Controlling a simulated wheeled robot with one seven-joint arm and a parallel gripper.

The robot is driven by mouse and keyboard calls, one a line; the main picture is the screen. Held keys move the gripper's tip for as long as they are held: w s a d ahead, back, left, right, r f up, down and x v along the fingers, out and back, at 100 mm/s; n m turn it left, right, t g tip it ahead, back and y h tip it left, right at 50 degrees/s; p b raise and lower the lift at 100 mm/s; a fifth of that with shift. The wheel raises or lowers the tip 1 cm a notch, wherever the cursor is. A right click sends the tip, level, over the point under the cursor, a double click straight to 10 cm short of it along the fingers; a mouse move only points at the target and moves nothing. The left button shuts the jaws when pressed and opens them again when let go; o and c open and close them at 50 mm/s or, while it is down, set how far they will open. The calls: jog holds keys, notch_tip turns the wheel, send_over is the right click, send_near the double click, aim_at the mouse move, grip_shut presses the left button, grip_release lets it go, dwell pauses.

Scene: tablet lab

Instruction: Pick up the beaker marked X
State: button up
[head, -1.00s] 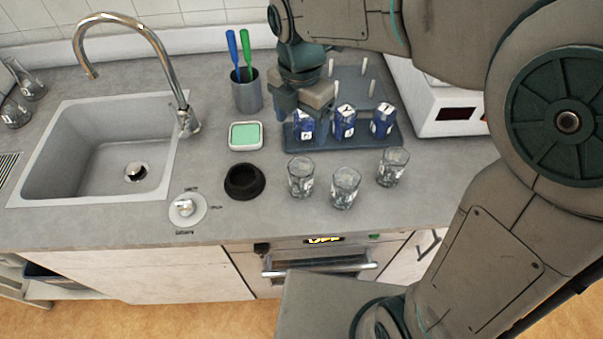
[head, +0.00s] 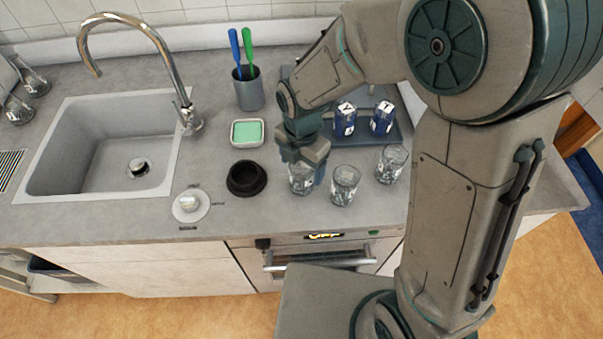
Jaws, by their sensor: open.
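Three clear glass beakers stand in a loose row on the counter: a left one (head: 299,184), a middle one (head: 344,187) and a right one (head: 391,165). I cannot read which of them is marked X. My gripper (head: 305,176) is open and points down at the left beaker, with its fingers around or just above the rim. It hides the top of that beaker. I cannot tell whether the fingers touch the glass.
A black round holder (head: 246,179), a green sponge dish (head: 246,133) and a cup of brushes (head: 249,92) are left. The sink (head: 70,185) is further left.

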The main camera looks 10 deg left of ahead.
jog(key=shift+f, duration=0.25)
jog(key=c, duration=1.1)
jog(key=shift+r, duration=0.1)
